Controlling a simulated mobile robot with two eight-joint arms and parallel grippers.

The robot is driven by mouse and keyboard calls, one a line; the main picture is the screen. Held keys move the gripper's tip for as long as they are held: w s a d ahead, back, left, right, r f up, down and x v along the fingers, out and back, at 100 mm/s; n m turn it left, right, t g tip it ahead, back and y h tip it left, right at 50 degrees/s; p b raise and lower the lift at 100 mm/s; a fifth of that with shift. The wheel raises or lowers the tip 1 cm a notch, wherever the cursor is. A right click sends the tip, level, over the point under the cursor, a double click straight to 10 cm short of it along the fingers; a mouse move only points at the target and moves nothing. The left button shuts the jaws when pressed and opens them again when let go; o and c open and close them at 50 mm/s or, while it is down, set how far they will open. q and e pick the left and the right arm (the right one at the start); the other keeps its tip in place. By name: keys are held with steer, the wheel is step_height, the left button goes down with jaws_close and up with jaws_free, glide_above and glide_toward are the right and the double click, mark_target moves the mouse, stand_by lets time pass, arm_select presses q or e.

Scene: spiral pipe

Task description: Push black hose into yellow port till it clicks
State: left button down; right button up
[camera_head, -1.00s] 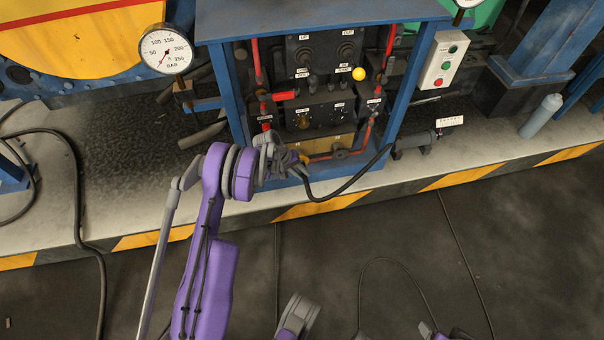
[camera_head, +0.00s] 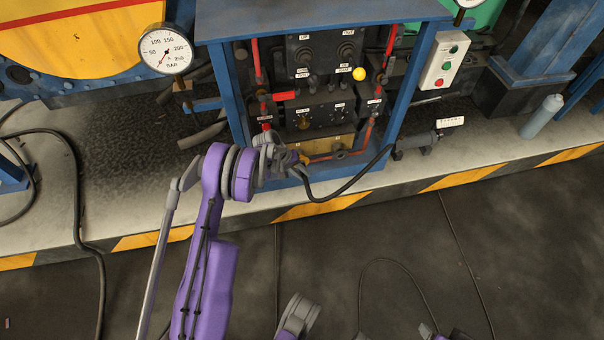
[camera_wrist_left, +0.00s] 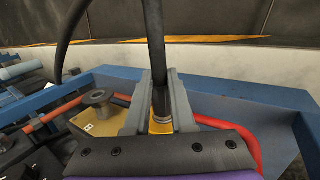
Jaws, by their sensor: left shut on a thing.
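My left gripper (camera_head: 301,165) is at the front of the blue-framed cabinet, low down, by the yellow port plate (camera_head: 338,141). In the left wrist view the gripper (camera_wrist_left: 160,105) is shut on the black hose (camera_wrist_left: 155,45), with one grey finger on each side. The hose also shows in the head view (camera_head: 345,193), looping right from the gripper. A yellow fitting (camera_wrist_left: 160,127) with a metal collar sits at the hose's lower end between the fingers. I cannot tell how deep the hose sits in the port.
Red pipes (camera_wrist_left: 231,124) run around the port area. A metal stub (camera_wrist_left: 98,100) stands on the yellow plate beside the gripper. The blue cabinet frame (camera_wrist_left: 235,98) borders this space. A grey control box (camera_head: 441,61) hangs at right. The floor in front is mostly clear.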

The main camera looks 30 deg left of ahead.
arm_select(q)
steer(key=shift+w+a, duration=0.15)
steer(key=shift+a, duration=0.15)
stand_by(0.6)
steer(key=c, duration=0.7)
jaws_free()
steer(key=shift+r, duration=0.1)
steer(key=shift+r, duration=0.1)
steer(key=p+v, duration=0.2)
steer(key=v, duration=0.8)
steer(key=shift+a+r, duration=0.15)
